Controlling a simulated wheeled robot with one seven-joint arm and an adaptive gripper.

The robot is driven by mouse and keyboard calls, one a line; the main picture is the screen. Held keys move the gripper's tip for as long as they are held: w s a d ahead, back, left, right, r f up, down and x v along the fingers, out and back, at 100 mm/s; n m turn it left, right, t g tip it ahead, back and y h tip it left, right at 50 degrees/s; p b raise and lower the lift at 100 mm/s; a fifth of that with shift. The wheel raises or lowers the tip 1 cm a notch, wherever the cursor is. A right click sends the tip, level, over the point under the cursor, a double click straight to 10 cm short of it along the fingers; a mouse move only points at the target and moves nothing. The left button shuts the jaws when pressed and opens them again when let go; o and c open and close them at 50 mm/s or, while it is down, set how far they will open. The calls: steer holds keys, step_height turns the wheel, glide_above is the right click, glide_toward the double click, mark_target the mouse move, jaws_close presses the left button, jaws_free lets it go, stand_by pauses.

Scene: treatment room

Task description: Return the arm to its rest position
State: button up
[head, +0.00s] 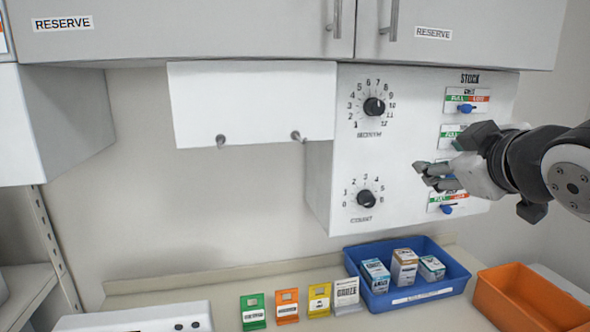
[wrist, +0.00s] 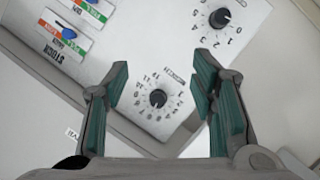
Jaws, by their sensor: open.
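My gripper (head: 432,176) is at the right in the head view, in front of the right side of the white control panel (head: 338,157). The wrist view shows my gripper (wrist: 160,88) open, its two green-lined fingers apart with nothing between them. Beyond the fingers, the panel appears rotated, with the upper black dial (wrist: 158,98) and the lower black dial (wrist: 220,18). My arm (head: 560,165) reaches in from the right edge and hides part of the panel's slider column. I cannot tell whether the fingertips touch the panel.
Blue sliders show at the top (head: 466,108) and bottom (head: 447,209) of the column. Below, a blue bin (head: 425,291) holds several small boxes, beside an orange bin (head: 535,300). Several coloured packets stand on the counter (head: 160,298). Grey cabinets (head: 200,28) hang above.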

steer(key=s+a+f+m+g, duration=0.3)
steer(key=s+f+g, duration=0.1)
steer(key=s+f, duration=0.3)
steer(key=s+a+f+m+g+y, duration=0.1)
steer(key=s+f+g, duration=0.4)
steer(key=s, duration=0.6)
steer(key=a+f+m, duration=0.1)
steer(key=f+m, duration=0.1)
steer(key=shift+a+m, duration=0.4)
